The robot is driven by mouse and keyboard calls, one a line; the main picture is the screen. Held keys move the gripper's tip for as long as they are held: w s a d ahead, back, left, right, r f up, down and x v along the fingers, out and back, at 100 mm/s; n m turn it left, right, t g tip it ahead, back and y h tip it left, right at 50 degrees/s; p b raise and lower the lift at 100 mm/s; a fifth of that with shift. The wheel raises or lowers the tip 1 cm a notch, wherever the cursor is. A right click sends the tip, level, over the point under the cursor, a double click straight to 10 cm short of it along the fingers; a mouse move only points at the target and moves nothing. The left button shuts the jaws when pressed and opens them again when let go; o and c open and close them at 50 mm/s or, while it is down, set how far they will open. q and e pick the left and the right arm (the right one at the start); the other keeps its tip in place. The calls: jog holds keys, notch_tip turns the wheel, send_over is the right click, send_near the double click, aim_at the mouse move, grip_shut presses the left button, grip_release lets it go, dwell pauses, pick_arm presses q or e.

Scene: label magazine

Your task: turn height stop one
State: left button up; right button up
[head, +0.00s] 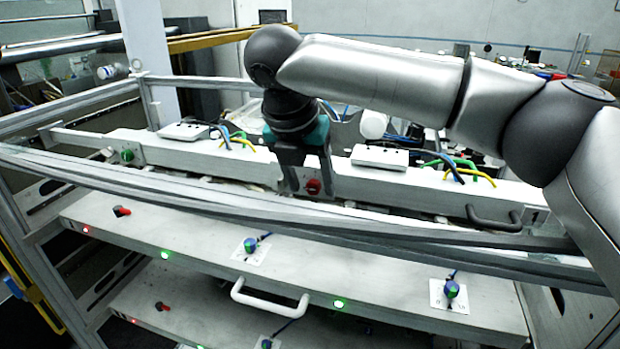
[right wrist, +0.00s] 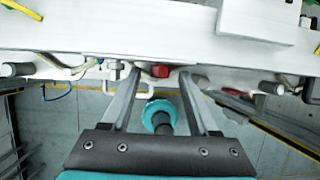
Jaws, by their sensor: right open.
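A red knob (head: 313,187) sits on the front of the upper grey beam, and it also shows in the right wrist view (right wrist: 160,71). My right gripper (head: 309,190) is open, its fingers pointing down at the beam front. In the right wrist view the red knob shows between the two fingertips (right wrist: 159,74); I cannot tell whether they touch it. A green knob (head: 127,154) sits further left on the same beam. No readable label shows which knob is height stop one. My left gripper is not in view.
Grey rails (head: 200,205) cross in front of the beam. Below, a grey drawer front (head: 390,275) carries blue-green knobs (head: 250,245) on white plates, a red knob (head: 121,211) and a white handle (head: 268,298).

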grip_shut()
dwell(0.3)
dwell(0.3)
jog(key=shift+s+d+m+t+y, duration=0.15)
jog(key=shift+t+y, duration=0.1)
jog(key=shift+y, duration=0.4)
jog(key=shift+w+d+m+t+y, duration=0.15)
jog(key=shift+t+y, duration=0.1)
jog(key=shift+y, duration=0.4)
jog(key=shift+s, duration=0.1)
grip_release()
jog(key=b+v, duration=0.1)
jog(key=v, duration=1.4)
jog(key=shift+r+b, duration=0.15)
jog(key=shift+b, duration=0.25)
jog(key=shift+a, duration=0.15)
